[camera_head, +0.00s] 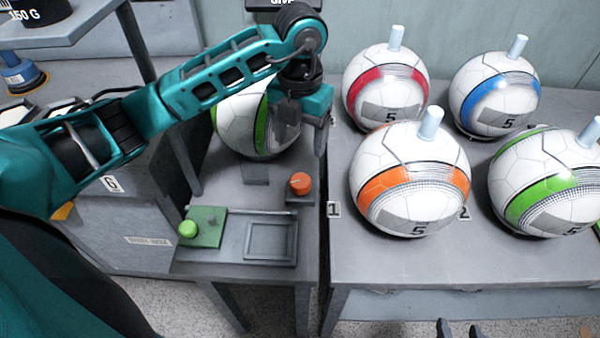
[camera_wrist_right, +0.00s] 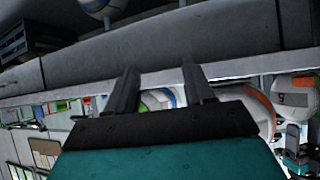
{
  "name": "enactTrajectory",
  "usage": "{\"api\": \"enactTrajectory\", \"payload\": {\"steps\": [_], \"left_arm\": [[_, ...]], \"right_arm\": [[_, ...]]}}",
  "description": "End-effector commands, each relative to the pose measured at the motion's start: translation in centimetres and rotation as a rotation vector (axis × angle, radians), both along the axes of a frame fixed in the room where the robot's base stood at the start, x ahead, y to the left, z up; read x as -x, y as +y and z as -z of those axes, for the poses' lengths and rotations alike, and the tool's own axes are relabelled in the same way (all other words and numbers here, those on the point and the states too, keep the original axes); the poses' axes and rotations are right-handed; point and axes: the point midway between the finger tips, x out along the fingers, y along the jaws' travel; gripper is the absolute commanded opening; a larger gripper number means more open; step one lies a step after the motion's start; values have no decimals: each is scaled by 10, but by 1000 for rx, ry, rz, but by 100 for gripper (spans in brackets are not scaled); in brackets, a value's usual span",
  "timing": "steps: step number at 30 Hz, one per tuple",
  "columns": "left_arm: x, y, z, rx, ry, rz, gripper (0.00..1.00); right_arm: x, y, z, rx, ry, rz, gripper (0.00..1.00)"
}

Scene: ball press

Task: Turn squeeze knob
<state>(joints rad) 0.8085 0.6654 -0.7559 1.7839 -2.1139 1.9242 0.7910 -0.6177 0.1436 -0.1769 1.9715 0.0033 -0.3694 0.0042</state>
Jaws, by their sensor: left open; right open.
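An orange knob (camera_head: 300,184) sits on a small dark base on the grey press table. A white ball with a green stripe (camera_head: 237,122) stands behind it, partly hidden by my left arm. My left gripper (camera_head: 320,138) points down above and behind the knob, to its right, apart from it; it is open and its fingers are seen nearly edge-on. My right gripper (camera_head: 458,328) shows only its fingertips at the bottom edge, open and empty, far from the knob. It also shows open in the right wrist view (camera_wrist_right: 160,78).
A green button (camera_head: 188,229) on a green plate and an empty grey tray (camera_head: 270,238) lie in front of the knob. Balls striped red (camera_head: 385,88), blue (camera_head: 495,92), orange (camera_head: 408,182) and green (camera_head: 545,182) stand on the right-hand table (camera_head: 400,262).

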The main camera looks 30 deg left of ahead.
Motion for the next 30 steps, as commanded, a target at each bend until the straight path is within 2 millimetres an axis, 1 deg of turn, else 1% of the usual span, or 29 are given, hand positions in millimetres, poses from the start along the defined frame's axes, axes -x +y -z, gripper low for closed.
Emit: {"api": "enactTrajectory", "payload": {"steps": [1, 9, 12, 15, 18, 21, 30], "left_arm": [[1, -1, 10, 2, 5, 1, 73], [2, -1, 67, 4, 6, 3, 73], [1, -1, 86, 4, 6, 3, 73], [1, -1, 101, 5, 5, 3, 73], [1, -2, 110, 5, 2, 4, 73], [1, -1, 116, 5, 2, 4, 73], [1, -1, 118, 5, 1, 4, 73]], "right_arm": [[0, 0, 2, 1, 2, -1, 53], [0, -1, 8, 2, 10, -2, 53], [0, 1, 8, -1, 7, -3, 53], [-1, 2, 8, -4, 5, -5, 53], [-2, 3, 6, -6, 1, -8, 53], [-3, 4, 4, -8, -4, -8, 53], [-4, 4, 2, -9, -7, -9, 53]]}}
